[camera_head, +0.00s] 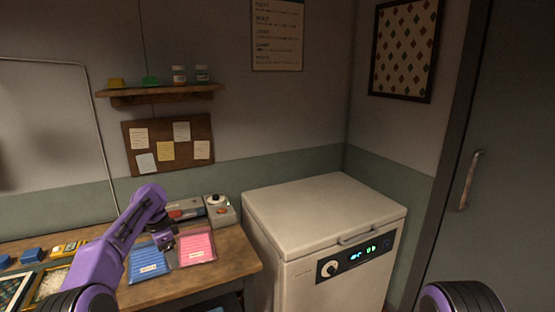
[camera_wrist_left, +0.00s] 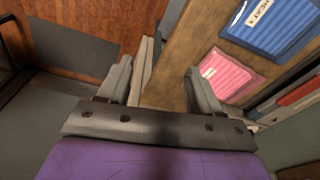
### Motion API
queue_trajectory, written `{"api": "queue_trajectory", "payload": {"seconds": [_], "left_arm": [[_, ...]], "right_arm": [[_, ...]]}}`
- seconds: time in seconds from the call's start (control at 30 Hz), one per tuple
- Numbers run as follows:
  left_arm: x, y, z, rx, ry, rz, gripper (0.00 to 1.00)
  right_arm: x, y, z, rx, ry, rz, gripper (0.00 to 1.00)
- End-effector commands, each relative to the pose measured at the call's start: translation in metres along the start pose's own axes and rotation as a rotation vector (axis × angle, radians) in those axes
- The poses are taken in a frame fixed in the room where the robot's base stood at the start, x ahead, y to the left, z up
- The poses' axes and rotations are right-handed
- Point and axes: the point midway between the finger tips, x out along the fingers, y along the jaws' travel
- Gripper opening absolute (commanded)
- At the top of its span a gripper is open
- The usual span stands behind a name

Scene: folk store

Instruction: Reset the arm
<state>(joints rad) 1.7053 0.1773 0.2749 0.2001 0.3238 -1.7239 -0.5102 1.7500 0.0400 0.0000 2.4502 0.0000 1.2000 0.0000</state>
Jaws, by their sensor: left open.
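My left arm is purple and comes in from the left in the head view. Its dark gripper (camera_head: 166,242) is over the wooden table, near the blue and pink trays. In the left wrist view the two grey fingers of the left gripper (camera_wrist_left: 158,82) stand apart with nothing held between them. Of my right arm only a rounded dark and purple part shows at the bottom right of the head view; its gripper is out of view.
A white chest freezer (camera_head: 320,205) stands to the right of the table. A wall shelf (camera_head: 160,91) hangs above a corkboard (camera_head: 198,132). A door (camera_head: 505,150) is at right.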

Motion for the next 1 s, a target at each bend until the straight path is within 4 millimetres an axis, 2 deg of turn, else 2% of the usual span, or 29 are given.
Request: {"api": "queue_trajectory", "payload": {"seconds": [0.17, 0.37, 0.47, 0.57, 0.63, 0.7, 0.77, 0.8, 0.87, 0.9, 0.97, 1.0], "left_arm": [[0.016, -0.005, -0.019, -0.111, 0.092, -0.034, 0.64], [0.058, -0.003, -0.044, -0.299, 0.215, -0.06, 0.64], [0.091, 0.004, -0.055, -0.42, 0.278, -0.067, 0.64], [0.138, 0.02, -0.06, -0.574, 0.341, -0.074, 0.64], [0.18, 0.04, -0.055, -0.71, 0.384, -0.085, 0.64], [0.224, 0.068, -0.04, -0.855, 0.419, -0.103, 0.64], [0.255, 0.094, -0.02, -0.97, 0.44, -0.124, 0.64], [0.273, 0.113, -0.003, -1.04, 0.449, -0.142, 0.64], [0.294, 0.142, 0.025, -1.136, 0.456, -0.172, 0.64], [0.305, 0.162, 0.046, -1.194, 0.457, -0.193, 0.64], [0.317, 0.192, 0.079, -1.269, 0.454, -0.229, 0.64], [0.322, 0.213, 0.101, -1.314, 0.448, -0.253, 0.64]], "right_arm": [[0.0, 0.0, 0.0, 0.0, 0.001, -0.001, 0.0], [0.0, 0.0, 0.0, 0.0, 0.0, 0.0, 0.0], [0.001, 0.0, 0.0, 0.0, 0.0, 0.0, 0.0], [0.003, 0.0, 0.001, 0.0, 0.0, 0.0, 0.0], [0.006, -0.001, 0.003, 0.0, 0.0, 0.0, 0.0], [0.01, -0.001, 0.004, 0.0, 0.0, 0.0, 0.0], [0.013, -0.001, 0.005, 0.0, 0.0, 0.0, 0.0], [0.015, -0.001, 0.006, 0.0, 0.0, 0.0, 0.0], [0.018, -0.002, 0.007, 0.0, 0.0, 0.0, 0.0], [0.02, -0.002, 0.008, 0.0, 0.0, 0.0, 0.0], [0.023, -0.002, 0.01, 0.0, 0.0, 0.0, 0.0], [0.026, -0.002, 0.011, 0.0, 0.0, 0.0, 0.0]]}}
